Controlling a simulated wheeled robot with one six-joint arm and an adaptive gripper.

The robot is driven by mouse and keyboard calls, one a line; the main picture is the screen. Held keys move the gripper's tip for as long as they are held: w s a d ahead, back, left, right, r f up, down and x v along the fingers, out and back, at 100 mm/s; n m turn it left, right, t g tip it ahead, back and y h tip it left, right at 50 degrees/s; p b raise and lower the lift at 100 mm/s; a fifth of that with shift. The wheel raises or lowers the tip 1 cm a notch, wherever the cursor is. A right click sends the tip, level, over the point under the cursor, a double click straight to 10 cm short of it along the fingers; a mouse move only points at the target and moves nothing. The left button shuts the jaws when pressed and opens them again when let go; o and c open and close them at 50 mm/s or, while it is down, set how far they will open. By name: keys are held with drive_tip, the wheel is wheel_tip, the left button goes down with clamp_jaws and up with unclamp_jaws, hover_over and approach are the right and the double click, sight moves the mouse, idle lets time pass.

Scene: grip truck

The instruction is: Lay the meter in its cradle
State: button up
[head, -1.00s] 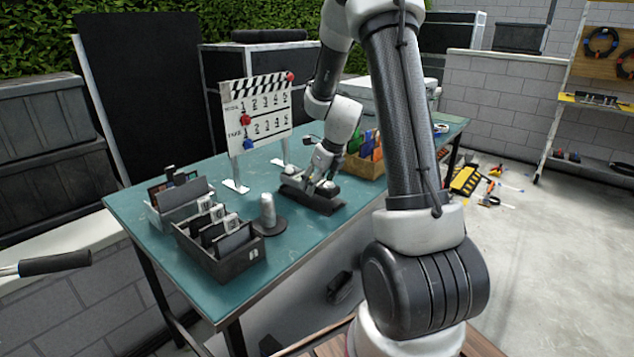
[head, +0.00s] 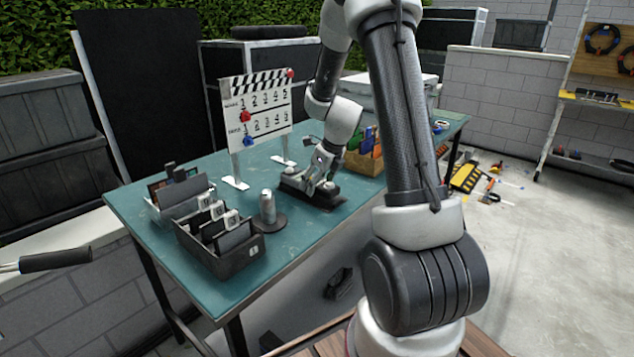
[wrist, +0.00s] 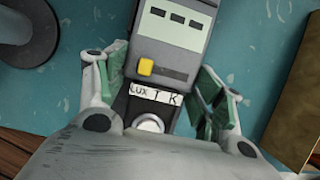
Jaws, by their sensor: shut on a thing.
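In the head view my gripper (head: 322,178) is low over a long dark base (head: 312,198), which looks like the cradle. The meter is hard to make out there. I cannot tell whether it touches the base. In the wrist view the cradle is not clearly visible.
A grey post on a round dark foot (head: 269,222) stands left of the base, beside a dark divided bin (head: 225,262). A wooden crate (head: 364,164) of coloured items stands right. A number board (head: 258,110) stands behind. The front right of the teal table is clear.

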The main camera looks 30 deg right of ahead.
drive_tip(key=shift+f, duration=0.15)
drive_tip(key=shift+f, duration=0.75)
drive_tip(key=o, duration=1.3)
drive_tip(key=shift+o, duration=0.2)
drive_tip(key=v, duration=1.2)
drive_tip(key=shift+w, duration=0.1)
